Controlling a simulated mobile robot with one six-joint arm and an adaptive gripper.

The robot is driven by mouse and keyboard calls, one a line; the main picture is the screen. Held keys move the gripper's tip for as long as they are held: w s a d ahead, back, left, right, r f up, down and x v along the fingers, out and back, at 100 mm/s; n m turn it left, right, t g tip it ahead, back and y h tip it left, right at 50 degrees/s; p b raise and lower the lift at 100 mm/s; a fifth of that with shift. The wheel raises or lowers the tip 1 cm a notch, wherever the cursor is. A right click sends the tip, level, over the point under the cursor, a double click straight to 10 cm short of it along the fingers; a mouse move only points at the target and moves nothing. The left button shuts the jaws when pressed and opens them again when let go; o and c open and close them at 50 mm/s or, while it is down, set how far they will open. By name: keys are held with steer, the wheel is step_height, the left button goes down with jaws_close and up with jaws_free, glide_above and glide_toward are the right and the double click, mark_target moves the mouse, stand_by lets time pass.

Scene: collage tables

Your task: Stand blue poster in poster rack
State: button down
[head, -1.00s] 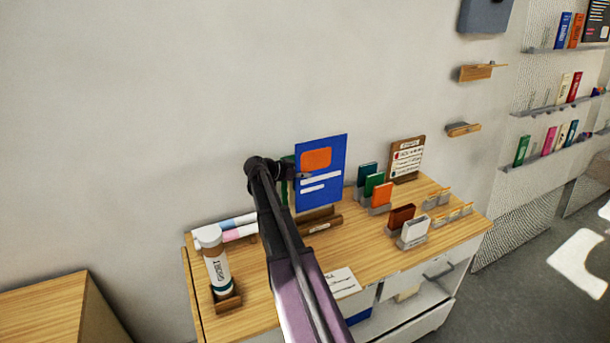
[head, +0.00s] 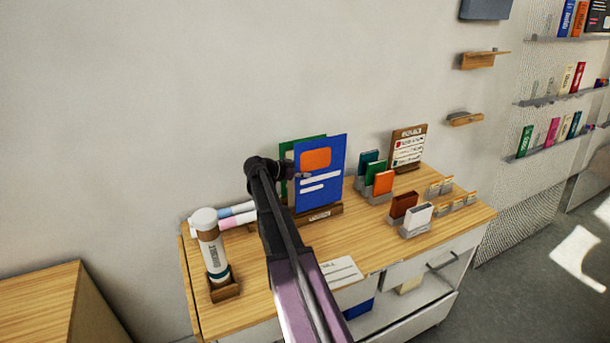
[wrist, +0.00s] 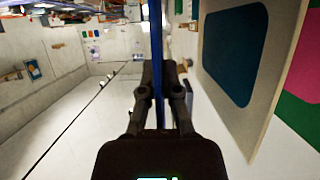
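The blue poster (head: 320,185), with an orange block and white lines, stands upright at the back of the wooden table in the head view. My gripper (head: 298,174) is at its left edge. In the wrist view my gripper (wrist: 157,95) is shut on the blue poster (wrist: 157,40), which shows edge-on as a thin blue strip between the fingers. The wooden poster rack (head: 326,213) with a white label is at the poster's lower edge. I cannot tell whether that edge is seated in a slot. A green poster (head: 288,155) stands behind, partly hidden.
A white cylinder (head: 213,250) in a wooden holder and rolled tubes (head: 235,218) are at the left. Small colored cards in holders (head: 383,182) and a wooden board (head: 408,148) are at the right. A pale panel (wrist: 245,70) stands close right of my gripper in the wrist view.

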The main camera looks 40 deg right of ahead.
mark_target(305, 188)
steer(key=shift+f+b, duration=0.4)
steer(key=shift+f, duration=0.4)
stand_by(0.9)
steer(key=shift+f+b, duration=1)
steer(key=shift+b, duration=0.2)
steer(key=shift+f+b, duration=0.35)
steer(key=shift+f, duration=0.05)
steer(key=shift+f+b, duration=0.7)
steer(key=shift+f, duration=0.15)
steer(key=c, duration=0.7)
jaws_free()
